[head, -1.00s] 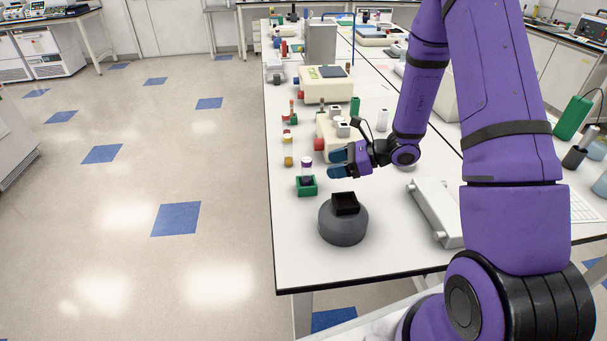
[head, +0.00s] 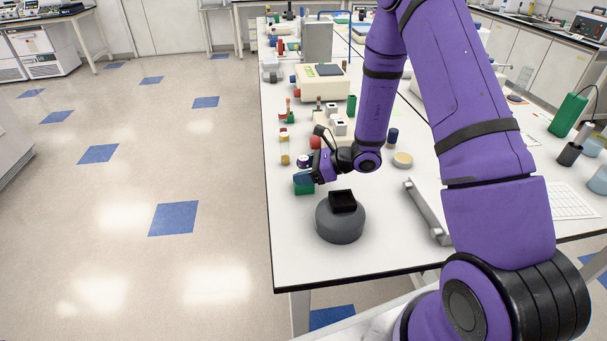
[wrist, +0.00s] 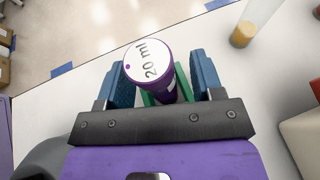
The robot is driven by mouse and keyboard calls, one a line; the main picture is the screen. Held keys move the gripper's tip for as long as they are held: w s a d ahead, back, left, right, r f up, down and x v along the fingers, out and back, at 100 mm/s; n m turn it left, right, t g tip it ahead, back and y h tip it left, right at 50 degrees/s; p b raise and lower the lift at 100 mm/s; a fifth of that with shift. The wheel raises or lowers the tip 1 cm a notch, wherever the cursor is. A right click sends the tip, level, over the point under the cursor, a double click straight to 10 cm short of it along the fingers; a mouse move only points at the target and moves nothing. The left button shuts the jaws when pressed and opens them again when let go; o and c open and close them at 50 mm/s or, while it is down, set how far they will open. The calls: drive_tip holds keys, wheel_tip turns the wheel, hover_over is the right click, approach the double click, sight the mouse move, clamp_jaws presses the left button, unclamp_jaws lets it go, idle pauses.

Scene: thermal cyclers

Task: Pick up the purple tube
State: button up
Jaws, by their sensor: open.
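The purple tube (wrist: 152,72) has a white top marked "20 ml" and stands in a green holder (wrist: 148,98). In the wrist view it lies between the two blue fingers of my gripper (wrist: 158,80), with a gap at least on the right side. In the head view my gripper (head: 304,174) is at the tube and hides most of it; only its cap (head: 303,160) shows. The green holder also shows in the head view (head: 303,188) on the table. My gripper is open around the tube.
A dark grey round device (head: 340,222) with a black block on top stands close by on the right. A yellow-bottomed vial (wrist: 242,34) stands beyond the tube. The table's left edge (head: 268,200) is near the holder.

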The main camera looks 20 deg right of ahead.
drive_tip(key=c, duration=0.9)
drive_tip(key=shift+o, duration=0.2)
drive_tip(key=shift+r, duration=0.15)
drive_tip(key=shift+r, duration=4.85)
